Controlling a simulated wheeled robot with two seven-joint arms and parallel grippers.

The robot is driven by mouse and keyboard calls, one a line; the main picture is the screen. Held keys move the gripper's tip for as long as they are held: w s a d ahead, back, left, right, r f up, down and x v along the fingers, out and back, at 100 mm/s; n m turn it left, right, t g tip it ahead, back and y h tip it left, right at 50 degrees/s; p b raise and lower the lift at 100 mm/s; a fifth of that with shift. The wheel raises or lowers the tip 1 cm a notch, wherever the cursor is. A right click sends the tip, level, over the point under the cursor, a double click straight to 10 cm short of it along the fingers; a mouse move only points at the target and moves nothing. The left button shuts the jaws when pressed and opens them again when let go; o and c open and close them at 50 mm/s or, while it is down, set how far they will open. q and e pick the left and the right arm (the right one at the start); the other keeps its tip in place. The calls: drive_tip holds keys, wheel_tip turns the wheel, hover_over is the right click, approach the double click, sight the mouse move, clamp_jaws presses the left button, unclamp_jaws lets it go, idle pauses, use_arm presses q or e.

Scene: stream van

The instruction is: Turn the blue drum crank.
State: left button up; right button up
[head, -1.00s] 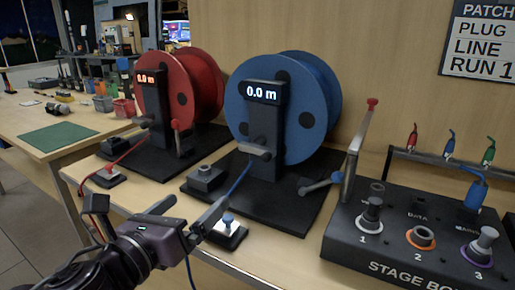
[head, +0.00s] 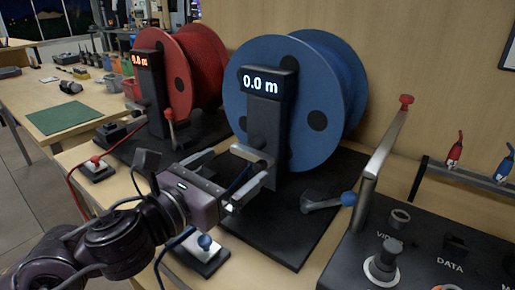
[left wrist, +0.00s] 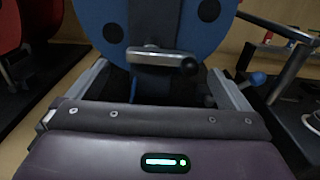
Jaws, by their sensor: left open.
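The blue drum (head: 290,95) stands on a black base plate, with a dark post in front whose display reads 0.0 m. My right gripper is out of view.
A black stage box (head: 440,235) and a tall metal lever with a red knob (head: 406,100) stand to the right. A blue-knobbed switch (head: 205,243) and cable lie below my left gripper.

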sight(248, 156)
use_arm(q)
drive_tip(key=x, duration=0.6)
drive_tip(key=shift+w+d, duration=0.3)
drive_tip(key=c, duration=0.8)
drive_tip(key=shift+c, duration=0.2)
